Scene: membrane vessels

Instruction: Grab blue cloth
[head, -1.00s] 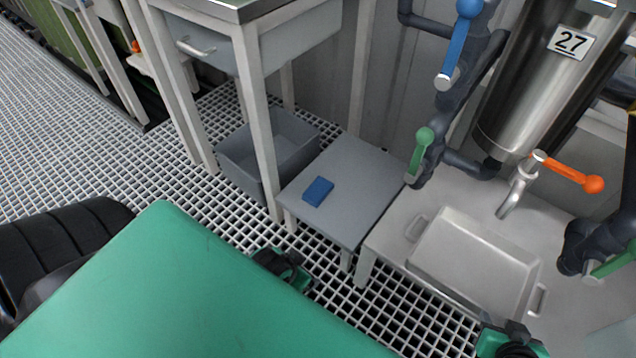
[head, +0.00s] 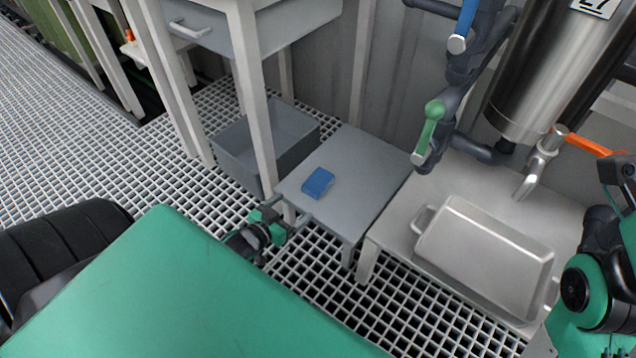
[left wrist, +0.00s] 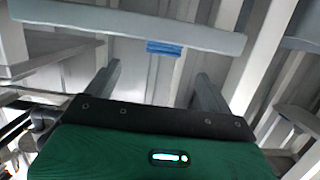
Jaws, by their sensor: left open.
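The blue cloth (head: 318,182) is a small folded block lying on the low grey table (head: 350,165), near its left side. In the left wrist view the cloth (left wrist: 164,48) shows at the edge of a pale surface, ahead of and between the fingers. My left gripper (head: 285,218) is open and empty at the table's near left edge, below and left of the cloth and apart from it. Its two fingers also show in the left wrist view (left wrist: 155,88). Part of my right arm is at the right edge of the head view; its jaws do not show.
A grey bin (head: 265,150) stands behind the table's left side, by the leg of a taller drawer table (head: 255,100). To the right are a metal tray (head: 485,250), a steel vessel (head: 550,80) and pipes with a green valve handle (head: 428,130). The floor is open grating.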

